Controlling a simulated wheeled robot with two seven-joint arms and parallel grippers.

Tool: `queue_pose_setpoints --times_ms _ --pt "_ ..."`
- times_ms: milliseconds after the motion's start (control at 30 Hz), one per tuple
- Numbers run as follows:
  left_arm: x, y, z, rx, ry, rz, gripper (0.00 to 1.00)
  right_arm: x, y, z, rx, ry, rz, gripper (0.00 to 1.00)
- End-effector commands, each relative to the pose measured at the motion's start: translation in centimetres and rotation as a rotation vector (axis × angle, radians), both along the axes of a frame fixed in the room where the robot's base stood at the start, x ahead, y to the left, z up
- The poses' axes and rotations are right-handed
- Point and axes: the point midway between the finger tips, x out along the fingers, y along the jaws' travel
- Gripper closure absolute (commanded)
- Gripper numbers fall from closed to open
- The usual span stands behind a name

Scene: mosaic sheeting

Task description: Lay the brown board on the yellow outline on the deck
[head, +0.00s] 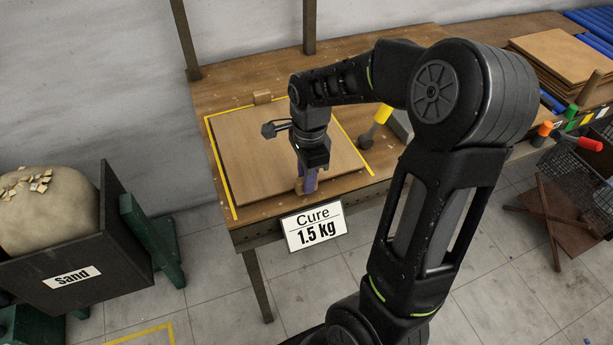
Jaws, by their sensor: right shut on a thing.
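The brown board (245,145) is a thin flat panel over the wooden deck (240,88), within the yellow outline (221,178). The outline shows along the board's left and right sides. The fingers and wrist hide part of the board. Whether the board rests fully on the deck is hard to tell. My left gripper is not in view.
A yellow-handled tool (379,124) lies right of the outline, by a grey object. A "Cure 1.5 kg" sign (314,227) hangs at the deck's front edge. A sand bin (75,240) stands left; stacked boards (560,55) and a wire basket (590,165) are right.

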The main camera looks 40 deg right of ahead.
Motion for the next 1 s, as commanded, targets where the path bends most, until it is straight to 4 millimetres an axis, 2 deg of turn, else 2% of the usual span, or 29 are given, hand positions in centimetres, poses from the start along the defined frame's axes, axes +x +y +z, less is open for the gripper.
queue_pose_setpoints --times_ms 500,1000 --pt "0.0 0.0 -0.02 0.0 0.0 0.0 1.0 0.12 -0.02 0.05 -0.001 -0.004 0.0 1.0" --pt "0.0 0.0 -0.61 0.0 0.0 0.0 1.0 0.09 -0.02 -0.86 -0.001 -0.004 0.0 1.0"
